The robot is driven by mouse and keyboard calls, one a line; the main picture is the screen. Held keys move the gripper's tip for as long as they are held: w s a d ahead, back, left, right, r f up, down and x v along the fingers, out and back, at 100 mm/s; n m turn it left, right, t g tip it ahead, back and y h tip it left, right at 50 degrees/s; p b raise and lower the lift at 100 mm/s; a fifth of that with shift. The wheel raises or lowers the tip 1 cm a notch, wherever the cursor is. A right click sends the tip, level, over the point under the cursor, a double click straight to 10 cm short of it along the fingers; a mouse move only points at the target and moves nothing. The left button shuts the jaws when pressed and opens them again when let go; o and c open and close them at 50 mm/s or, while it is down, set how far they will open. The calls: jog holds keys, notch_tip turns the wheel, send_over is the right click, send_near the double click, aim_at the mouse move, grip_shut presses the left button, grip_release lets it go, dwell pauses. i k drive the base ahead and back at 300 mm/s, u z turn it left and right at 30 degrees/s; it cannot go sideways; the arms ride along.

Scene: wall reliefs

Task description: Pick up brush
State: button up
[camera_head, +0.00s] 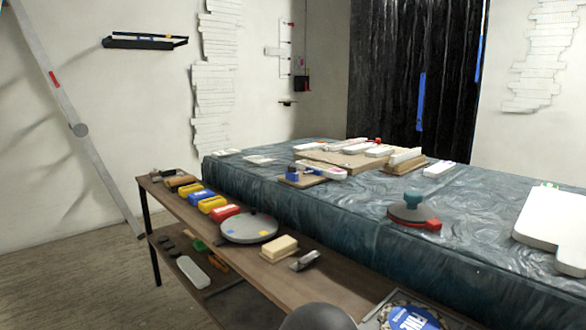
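I cannot make out for certain which thing is the brush. A cream block (279,247) on the wooden shelf unit (345,281) has a brush-like shape, but its bristles are not clear. Small brown and dark pieces (180,181) at the far left end of the same top could also be brushes; they are too small to tell. A small grey metal-looking tool (304,260) lies just right of the cream block. My gripper is not in view. A dark rounded shape at the bottom edge may be part of my arm.
A round grey lid-like disc (249,228) and blue, yellow and red boxes (213,204) sit on the shelf top. The lower shelf holds a white piece (193,271). A plastic-covered table (470,243) with white boards stands behind. A ladder (85,135) leans at left; floor there is open.

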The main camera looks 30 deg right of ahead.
aim_at(174, 184)
jog(key=u, duration=1.05)
jog(key=i, duration=2.55)
jog(key=z, duration=1.25)
jog(key=i, duration=0.6)
jog(key=z, duration=0.55)
